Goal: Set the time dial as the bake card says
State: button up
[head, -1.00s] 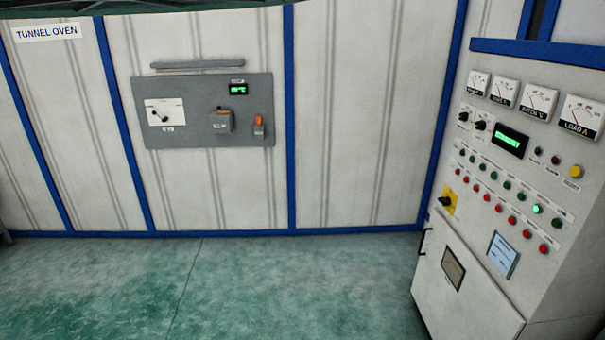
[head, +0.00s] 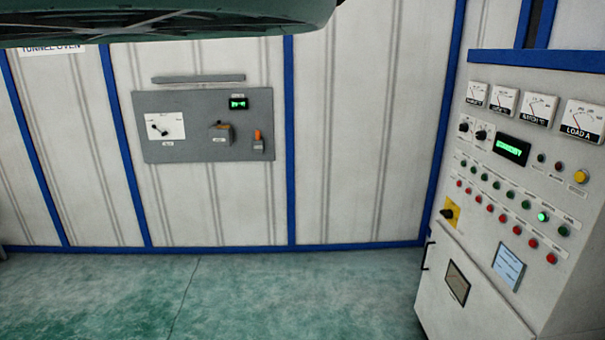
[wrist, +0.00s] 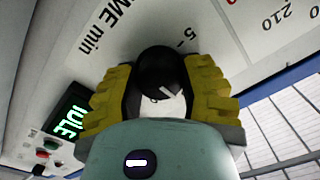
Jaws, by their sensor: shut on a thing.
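In the wrist view my gripper (wrist: 165,92) has its yellow ribbed pads on both sides of a round black knob (wrist: 160,68) with a white pointer line. The pads are shut on this knob. It sits on a pale panel (wrist: 120,45) printed "ME min", with a "5" beside the knob; the rest of the scale is hidden or out of frame. The gripper does not show in the head view.
In the wrist view a green display (wrist: 70,122) reads "IDLE", with small buttons below. In the head view a grey panel (head: 190,153) is on the tunnel oven wall, and a control cabinet (head: 470,220) stands at right. The green floor (head: 250,300) between is clear.

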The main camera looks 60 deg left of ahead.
dwell(0.5)
jog(key=o, duration=1.2)
jog(key=shift+o, duration=0.2)
jog(key=shift+s, duration=0.15)
jog(key=v, duration=0.7)
jog(key=shift+a, duration=0.1)
